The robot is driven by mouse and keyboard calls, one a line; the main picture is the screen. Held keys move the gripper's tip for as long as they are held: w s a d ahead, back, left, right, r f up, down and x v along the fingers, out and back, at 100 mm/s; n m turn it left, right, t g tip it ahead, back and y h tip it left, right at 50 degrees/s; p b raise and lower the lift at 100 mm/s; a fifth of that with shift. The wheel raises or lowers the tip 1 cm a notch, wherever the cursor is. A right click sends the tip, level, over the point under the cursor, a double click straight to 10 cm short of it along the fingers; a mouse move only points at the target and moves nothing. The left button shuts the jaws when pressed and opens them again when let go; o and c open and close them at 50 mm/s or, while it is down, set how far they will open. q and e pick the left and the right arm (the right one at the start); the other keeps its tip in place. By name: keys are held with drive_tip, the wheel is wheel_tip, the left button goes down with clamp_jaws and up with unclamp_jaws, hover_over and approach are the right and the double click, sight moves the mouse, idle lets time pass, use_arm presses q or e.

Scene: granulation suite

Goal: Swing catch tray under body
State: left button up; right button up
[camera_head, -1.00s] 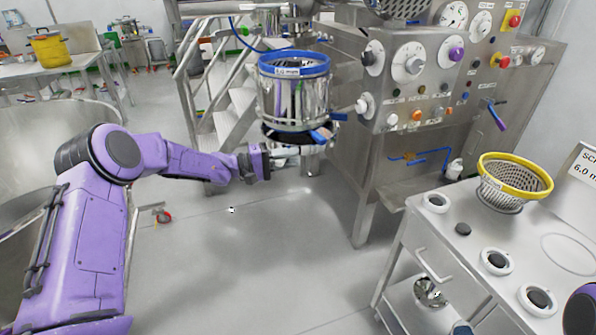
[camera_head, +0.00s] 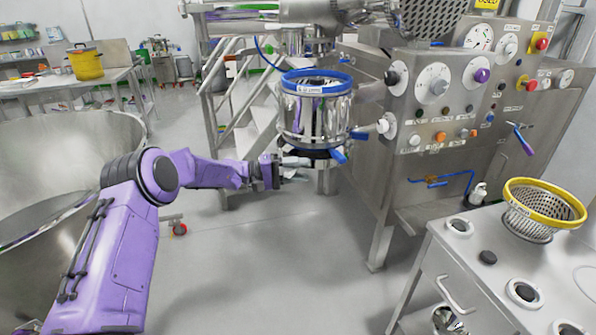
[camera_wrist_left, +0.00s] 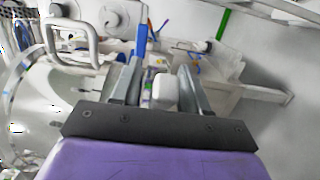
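The steel mill body (camera_head: 315,118), a shiny drum with a blue top ring, hangs at the left side of the machine. A dark shallow piece, seemingly the catch tray (camera_head: 312,153), shows right under it, with a blue handle (camera_head: 339,156) at its right. My left gripper (camera_head: 297,170) is just below and left of the tray, with a gap between its fingers. In the left wrist view its fingers (camera_wrist_left: 160,90) are apart, with a pale block showing between or beyond them; contact cannot be told. My right gripper is out of view.
The machine's control panel (camera_head: 450,90) stands right of the body. A steel bench (camera_head: 470,270) with a yellow-rimmed basket (camera_head: 545,205) is at the lower right. Steel stairs (camera_head: 240,120) stand behind. A large steel bowl (camera_head: 60,150) is at the left. The middle floor is clear.

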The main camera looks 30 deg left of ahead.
use_arm(q)
drive_tip(key=b+v, duration=0.2)
drive_tip(key=v, duration=0.8)
drive_tip(key=shift+a, duration=0.2)
drive_tip(key=shift+s, duration=0.1)
